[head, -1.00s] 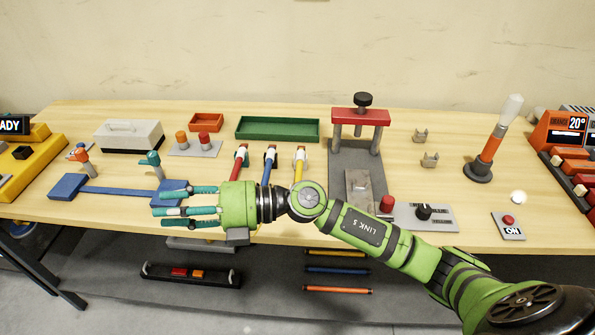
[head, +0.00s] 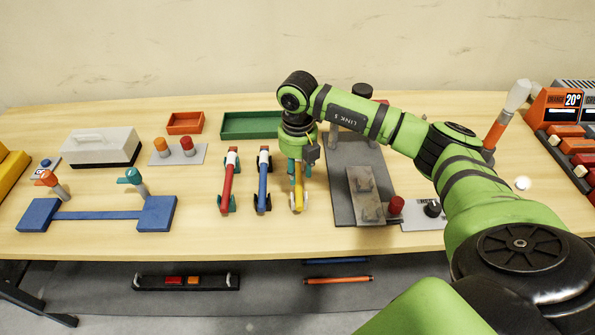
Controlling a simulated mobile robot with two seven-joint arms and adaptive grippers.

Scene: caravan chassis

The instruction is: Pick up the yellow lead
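The yellow lead (head: 299,201) lies on the wooden bench, to the right of a blue lead (head: 263,184) and a red lead (head: 229,184). My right gripper (head: 298,178) points down at the yellow lead, over its upper part. Its teal fingers cover that part of the lead. I cannot tell whether the fingers are closed on it or stand apart around it. The lower end of the yellow lead shows below the fingers, resting on the bench. My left gripper is not in view.
The press base plate (head: 345,205) stands close on the right, partly behind my arm. A green tray (head: 245,125) and an orange tray (head: 185,122) lie behind. A blue two-block fixture (head: 98,216) is at left. The bench front below the leads is clear.

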